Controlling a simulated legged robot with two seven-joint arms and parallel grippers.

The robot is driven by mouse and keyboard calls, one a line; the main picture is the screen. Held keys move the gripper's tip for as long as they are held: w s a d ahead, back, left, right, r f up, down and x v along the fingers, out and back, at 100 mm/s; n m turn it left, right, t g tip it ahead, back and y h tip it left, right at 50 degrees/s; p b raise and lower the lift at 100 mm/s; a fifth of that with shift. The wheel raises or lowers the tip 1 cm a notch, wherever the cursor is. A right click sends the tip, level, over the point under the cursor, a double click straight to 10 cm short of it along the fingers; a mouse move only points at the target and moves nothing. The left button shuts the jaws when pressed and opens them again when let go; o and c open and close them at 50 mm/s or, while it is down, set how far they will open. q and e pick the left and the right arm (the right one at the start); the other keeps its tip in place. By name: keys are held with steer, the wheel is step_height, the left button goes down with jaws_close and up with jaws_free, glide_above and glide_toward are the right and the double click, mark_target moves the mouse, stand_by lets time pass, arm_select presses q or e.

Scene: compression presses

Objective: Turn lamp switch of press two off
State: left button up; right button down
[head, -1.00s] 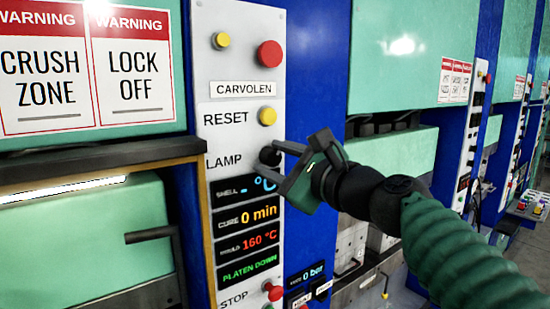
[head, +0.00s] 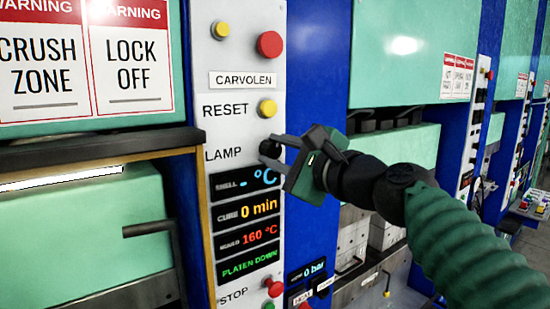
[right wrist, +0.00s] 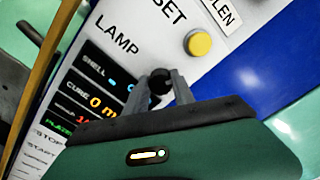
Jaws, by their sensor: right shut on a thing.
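The lamp switch (head: 267,149) is a black knob beside the word LAMP on the press's pale control panel (head: 240,62). My right gripper (head: 272,152) reaches it from the right. In the right wrist view the grey fingers of my right gripper (right wrist: 163,92) stand on both sides of the black knob (right wrist: 160,82) and are shut on it. Which way the knob points is hard to tell, as the fingers cover part of it. A light strip (head: 62,178) glows white under the dark ledge at left. My left gripper is not in view.
A yellow RESET button (head: 267,108) sits just above the knob, and a red button (head: 270,44) is higher up. Lit displays (head: 246,210) are just below. A dark handle (head: 148,229) juts out at left. More presses stand at right.

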steer(key=n+b, duration=0.1)
steer(key=n, duration=0.1)
steer(key=f+n+b, duration=0.1)
steer(key=n+b, duration=0.1)
steer(key=n, duration=0.1)
steer(key=shift+a+f, duration=0.15)
steer(key=shift+w+n+b, duration=0.1)
steer(key=shift+n+b, duration=0.8)
steer(key=shift+n, duration=1.2)
steer(key=c, duration=1.5)
jaws_free()
steer(key=o, duration=0.4)
steer(key=shift+s+d+r, duration=0.2)
steer(key=shift+s, duration=0.05)
steer(key=shift+o, duration=0.2)
steer(key=shift+d+r, duration=0.1)
